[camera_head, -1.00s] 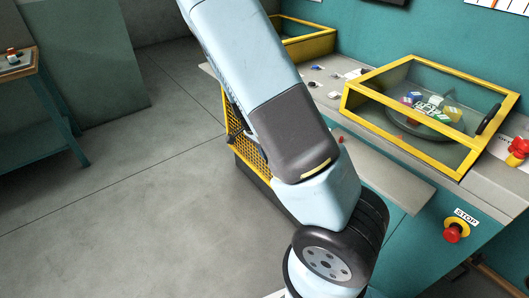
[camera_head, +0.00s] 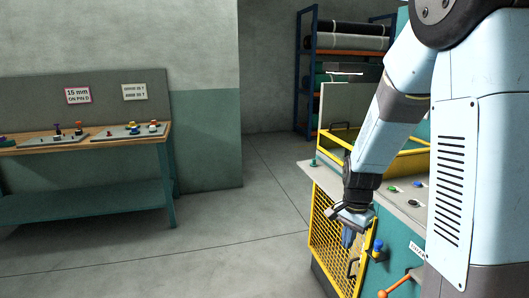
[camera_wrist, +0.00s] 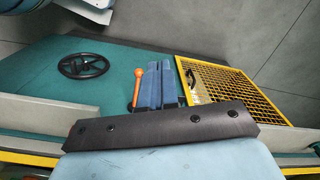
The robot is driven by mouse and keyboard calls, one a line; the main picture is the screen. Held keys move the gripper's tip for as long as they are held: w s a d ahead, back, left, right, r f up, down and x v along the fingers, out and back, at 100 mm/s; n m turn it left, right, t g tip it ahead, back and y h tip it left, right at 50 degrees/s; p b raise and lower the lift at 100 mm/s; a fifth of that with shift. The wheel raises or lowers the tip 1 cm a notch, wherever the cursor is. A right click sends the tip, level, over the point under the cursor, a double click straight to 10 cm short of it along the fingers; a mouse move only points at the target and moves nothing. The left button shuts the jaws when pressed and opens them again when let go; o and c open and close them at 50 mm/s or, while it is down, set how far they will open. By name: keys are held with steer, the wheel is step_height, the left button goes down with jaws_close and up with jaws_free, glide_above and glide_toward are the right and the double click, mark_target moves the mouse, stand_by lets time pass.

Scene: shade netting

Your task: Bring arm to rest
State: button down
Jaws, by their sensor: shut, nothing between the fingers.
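My arm (camera_head: 385,130) reaches down from the right in the head view. In the wrist view, an orange-knobbed lever (camera_wrist: 138,75) appears right beside the fingers. I cannot tell whether the fingers touch anything.
The teal machine (camera_head: 398,245) has a blue knob (camera_head: 377,246) and an orange lever (camera_head: 396,284) near my gripper. A black handwheel (camera_wrist: 83,66) shows in the wrist view. A workbench (camera_head: 95,139) stands at left. The floor (camera_head: 230,225) between is clear.

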steer(key=s+r+n+t, duration=0.2)
steer(key=s+r+n, duration=0.3)
steer(key=s+r, duration=0.4)
steer(key=s+r+n+t, duration=0.3)
steer(key=s+r+n, duration=0.2)
steer(key=r, duration=0.8)
steer(key=s, duration=0.3)
steer(key=shift+s+r, duration=0.25)
steer(key=shift+s, duration=0.1)
